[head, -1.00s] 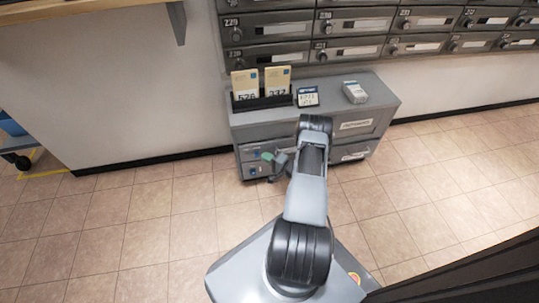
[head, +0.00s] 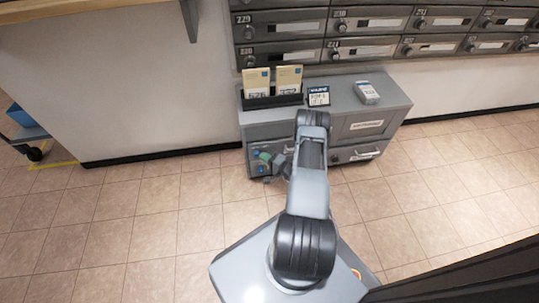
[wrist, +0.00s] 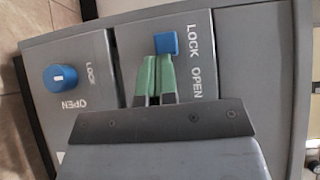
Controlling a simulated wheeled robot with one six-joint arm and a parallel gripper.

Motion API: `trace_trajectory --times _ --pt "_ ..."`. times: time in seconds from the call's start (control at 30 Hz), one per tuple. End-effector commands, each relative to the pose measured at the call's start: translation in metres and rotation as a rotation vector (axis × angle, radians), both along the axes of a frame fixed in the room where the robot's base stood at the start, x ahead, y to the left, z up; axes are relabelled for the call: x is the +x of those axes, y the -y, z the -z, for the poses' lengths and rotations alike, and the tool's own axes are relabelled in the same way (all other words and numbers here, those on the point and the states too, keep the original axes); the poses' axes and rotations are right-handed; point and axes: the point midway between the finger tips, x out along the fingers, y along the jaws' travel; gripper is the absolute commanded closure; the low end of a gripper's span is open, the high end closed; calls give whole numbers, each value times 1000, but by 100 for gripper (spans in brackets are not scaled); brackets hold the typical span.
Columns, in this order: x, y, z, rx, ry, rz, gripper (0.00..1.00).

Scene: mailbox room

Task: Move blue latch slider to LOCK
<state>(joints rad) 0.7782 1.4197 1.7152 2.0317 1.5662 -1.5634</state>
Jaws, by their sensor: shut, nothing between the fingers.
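The blue latch slider (wrist: 165,42) is a small square block on a grey panel (wrist: 138,40) in the wrist view. It sits beside the LOCK lettering, with the OPEN lettering nearer my gripper. My gripper (wrist: 155,62) has green fingertips, shut together with nothing held. The tips are right at the slider's near edge; I cannot tell whether they touch it. In the head view my gripper (head: 268,158) is at the left front of the grey cabinet (head: 385,103), where the slider is too small to make out clearly.
A round blue knob (wrist: 60,78) with its own LOCK and OPEN lettering is left of the slider. On the cabinet top are a card holder (head: 272,100), a small sign (head: 318,96) and a handheld device (head: 367,92). Mailboxes (head: 365,22) are above. The tiled floor (head: 130,215) is clear.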

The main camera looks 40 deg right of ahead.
Motion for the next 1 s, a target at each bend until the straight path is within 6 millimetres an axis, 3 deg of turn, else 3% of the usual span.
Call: trace_trajectory --times 0.27,0.53,0.8,1.0 --pt "1 -3 0 -1 3 -21 100" --pt "-10 31 3 -3 5 -14 100" --pt "-60 48 -3 2 2 -16 100" --pt "-86 57 -2 2 2 -19 100"
